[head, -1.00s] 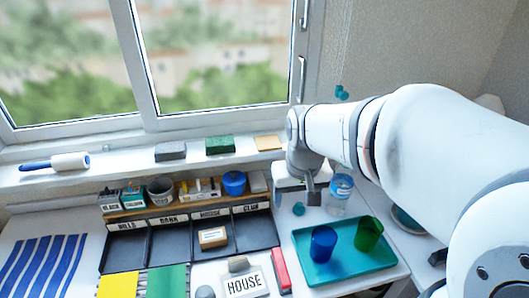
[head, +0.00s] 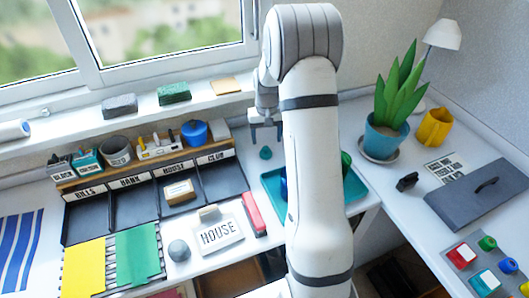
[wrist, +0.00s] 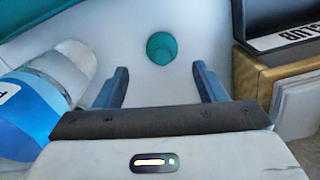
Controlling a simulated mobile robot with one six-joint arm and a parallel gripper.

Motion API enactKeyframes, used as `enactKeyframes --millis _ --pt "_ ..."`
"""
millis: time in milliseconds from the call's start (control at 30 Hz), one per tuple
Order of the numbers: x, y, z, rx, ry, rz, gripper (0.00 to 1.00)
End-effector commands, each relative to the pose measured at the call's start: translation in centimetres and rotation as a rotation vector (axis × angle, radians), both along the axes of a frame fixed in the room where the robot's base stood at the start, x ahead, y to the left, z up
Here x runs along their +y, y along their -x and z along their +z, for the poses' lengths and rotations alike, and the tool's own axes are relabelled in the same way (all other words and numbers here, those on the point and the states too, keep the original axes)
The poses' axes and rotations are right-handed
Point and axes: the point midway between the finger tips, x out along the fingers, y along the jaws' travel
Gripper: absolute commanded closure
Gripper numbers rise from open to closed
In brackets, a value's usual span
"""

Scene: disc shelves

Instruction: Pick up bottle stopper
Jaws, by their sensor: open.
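The bottle stopper, a small teal rounded piece (head: 265,153), sits on the white desk between the sorting trays and the teal tray. In the wrist view the stopper (wrist: 161,46) lies beyond my fingertips, near the middle between them. My gripper (head: 266,137) is open and empty, just above the stopper in the head view. In the wrist view both blue fingers of my gripper (wrist: 160,72) are spread apart, with the stopper not between them.
The teal tray (head: 357,190) holds a blue cup and a green cup (head: 346,162), partly behind my arm. Black sorting trays (head: 222,182) and a wooden organizer (wrist: 262,74) stand beside the stopper. A potted plant (head: 397,92) is at right.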

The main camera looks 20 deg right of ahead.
Motion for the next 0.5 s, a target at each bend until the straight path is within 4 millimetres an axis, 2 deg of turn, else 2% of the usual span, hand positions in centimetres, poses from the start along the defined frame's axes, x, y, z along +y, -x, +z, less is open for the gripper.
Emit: enactKeyframes --millis 300,500 --pt "0.5 0.5 -4.5 0.003 -0.001 0.001 0.35" --pt "0.5 0.4 -5.7 0.000 0.000 0.002 0.35"
